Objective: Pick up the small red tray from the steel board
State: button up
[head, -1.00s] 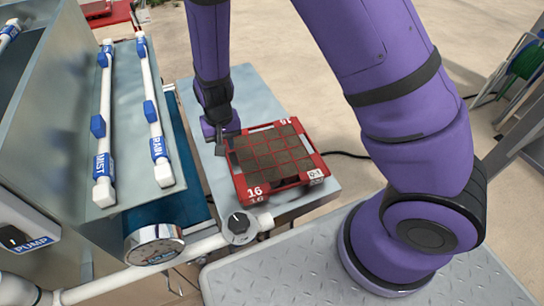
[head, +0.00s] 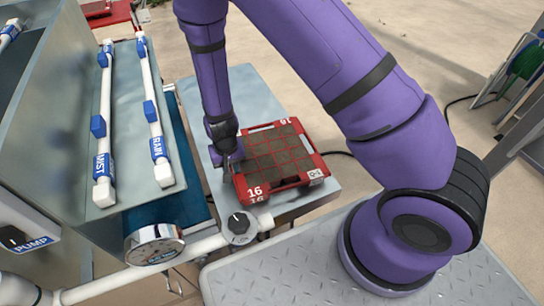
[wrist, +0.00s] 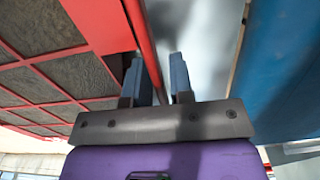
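The small red tray (head: 300,183) lies on the steel board (head: 322,190). It has a red rim, a grid of dark soil cells and the number 16 on its near side. My gripper (head: 230,170) is at the tray's left edge, pointing down. In the wrist view my gripper (wrist: 160,80) has its two fingers apart. The tray's red side wall (wrist: 143,35) runs between them, with a gap to the right finger. Whether the left finger touches the wall I cannot tell. My wrist hides part of the tray's left edge in the head view.
A seeder with white pipes (head: 104,125) and a blue belt (head: 178,205) stands left of the board. A pipe with a black knob (head: 239,223) runs along the near side. The board's far end is clear. Another red thing (head: 108,14) is at the top left.

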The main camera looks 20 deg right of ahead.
jog(key=shift+f, duration=0.45)
grip_shut()
jog(key=shift+r, duration=0.2)
